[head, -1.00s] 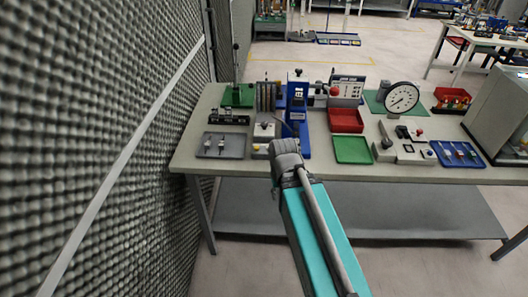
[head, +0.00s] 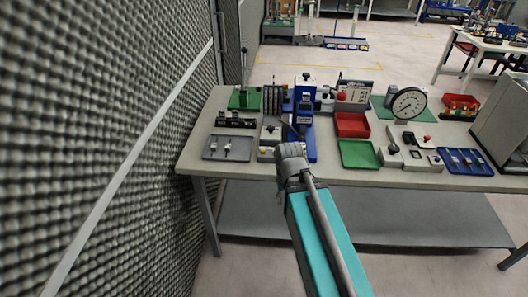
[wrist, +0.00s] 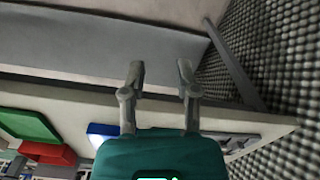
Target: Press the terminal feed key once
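I cannot tell for sure which part is the terminal feed key. A blue bench press (head: 311,145) stands on the table, and a small grey box with a dark knob (head: 270,133) is left of it. A low pale unit with a yellow spot (head: 265,153) sits at the front edge beside my arm's end. In the head view my arm's end covers part of this area, and the fingers are hidden. In the wrist view my gripper (wrist: 161,73) has two grey fingers apart with nothing between them, with the table's front edge behind.
The table (head: 330,177) also holds a grey tray (head: 212,153), a red bin (head: 352,125), a green tray (head: 358,154), a dial gauge (head: 408,103), control boxes (head: 410,157) and a blue tray (head: 480,168). A textured foam wall (head: 110,130) is close on the left.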

